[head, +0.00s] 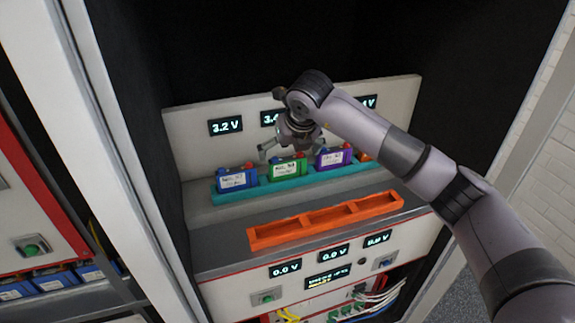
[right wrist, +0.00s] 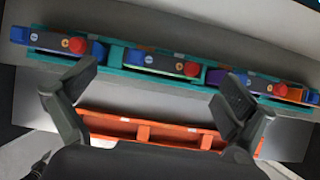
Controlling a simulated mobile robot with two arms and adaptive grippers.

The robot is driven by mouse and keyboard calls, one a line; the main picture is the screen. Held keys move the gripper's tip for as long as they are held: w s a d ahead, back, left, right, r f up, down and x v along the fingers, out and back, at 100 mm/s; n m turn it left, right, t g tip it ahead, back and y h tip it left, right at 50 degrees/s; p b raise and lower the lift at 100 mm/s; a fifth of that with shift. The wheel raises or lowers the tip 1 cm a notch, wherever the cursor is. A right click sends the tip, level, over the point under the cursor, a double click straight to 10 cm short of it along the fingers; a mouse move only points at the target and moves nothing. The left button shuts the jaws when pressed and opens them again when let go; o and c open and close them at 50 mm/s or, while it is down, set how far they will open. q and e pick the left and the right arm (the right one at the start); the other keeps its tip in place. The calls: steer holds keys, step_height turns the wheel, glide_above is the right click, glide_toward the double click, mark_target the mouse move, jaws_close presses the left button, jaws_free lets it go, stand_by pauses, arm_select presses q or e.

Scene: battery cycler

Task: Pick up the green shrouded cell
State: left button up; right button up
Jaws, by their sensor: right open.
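The green shrouded cell (head: 288,169) stands in the teal tray (head: 298,187) on the upper step, between a blue cell (head: 237,180) and a purple cell (head: 333,157). My right gripper (head: 288,149) is just above and behind the green cell in the head view, its fingers spread. I cannot tell the exact height gap. My left gripper is not in view.
An empty orange tray (head: 325,220) with several compartments lies on the lower step in front. A panel with voltage displays (head: 226,127) rises behind the cells. Dark cabinet walls close in both sides. More blue cells (head: 50,283) sit at the lower left.

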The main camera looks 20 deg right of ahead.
mark_target(287, 158)
steer(key=p+x, duration=0.1)
steer(key=x, duration=0.1)
steer(key=p+x, duration=0.1)
steer(key=x, duration=0.2)
steer(key=shift+s+d+f+p, duration=0.15)
steer(key=shift+d+f+p, duration=0.1)
steer(key=shift+f+p, duration=0.1)
steer(key=shift+f, duration=0.2)
steer(key=shift+c, duration=0.5)
steer(key=shift+r, duration=0.1)
steer(key=c, duration=1.3)
steer(key=shift+w+r, duration=0.2)
steer(key=shift+r, duration=0.35)
step_height(287, 158, up, 19)
steer(key=b, duration=0.4)
steer(key=shift+s+b, duration=0.1)
steer(key=shift+b, duration=0.2)
